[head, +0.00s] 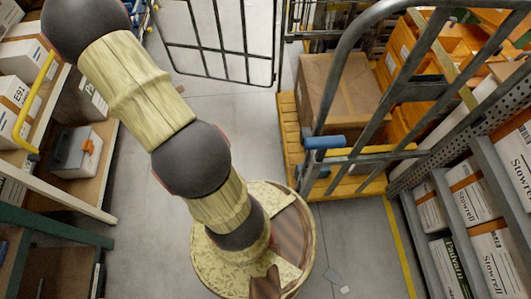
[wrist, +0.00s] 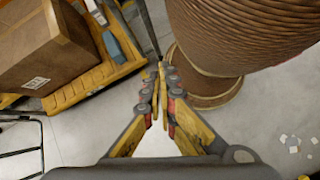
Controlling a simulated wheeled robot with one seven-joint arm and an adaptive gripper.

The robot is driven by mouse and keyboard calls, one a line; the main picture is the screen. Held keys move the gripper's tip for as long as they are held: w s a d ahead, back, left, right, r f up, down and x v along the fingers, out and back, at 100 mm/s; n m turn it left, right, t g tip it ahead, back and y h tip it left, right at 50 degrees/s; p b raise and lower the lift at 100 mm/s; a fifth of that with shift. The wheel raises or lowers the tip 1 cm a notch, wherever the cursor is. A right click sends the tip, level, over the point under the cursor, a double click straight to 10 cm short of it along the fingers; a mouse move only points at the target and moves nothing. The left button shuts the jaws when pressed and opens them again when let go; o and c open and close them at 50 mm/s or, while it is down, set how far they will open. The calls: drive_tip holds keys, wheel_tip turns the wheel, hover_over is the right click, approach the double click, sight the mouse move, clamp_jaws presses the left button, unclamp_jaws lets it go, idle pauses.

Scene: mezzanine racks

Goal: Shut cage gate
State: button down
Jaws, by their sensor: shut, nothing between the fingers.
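The cage gate (head: 222,48), a dark wire-mesh panel with a rounded frame, stands across the aisle at the top of the head view.
A cardboard box (head: 338,88) sits on a yellow pallet (head: 290,120) right of the aisle, beside a grey tubular frame (head: 335,55) with blue grips. Shelves of boxes (head: 98,175) line the left, and racking (head: 470,215) the right.

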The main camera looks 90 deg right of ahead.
drive_tip(key=s+d+f+n+g, duration=0.2)
drive_tip(key=s+d+f+g, duration=0.15)
drive_tip(key=s+f, duration=0.6)
drive_tip(key=d+n+h, duration=0.1)
drive_tip(key=d+n, duration=0.1)
drive_tip(key=d, duration=0.4)
drive_tip(key=s+r+b+x, duration=0.1)
drive_tip(key=b+x, duration=0.3)
drive_tip(key=x, duration=0.9)
drive_tip(key=shift+s+d+r+g+b, duration=0.2)
drive_tip(key=shift+s+r+g+b, duration=0.15)
drive_tip(key=shift+s+r+g, duration=0.15)
drive_tip(key=shift+w+r, duration=0.1)
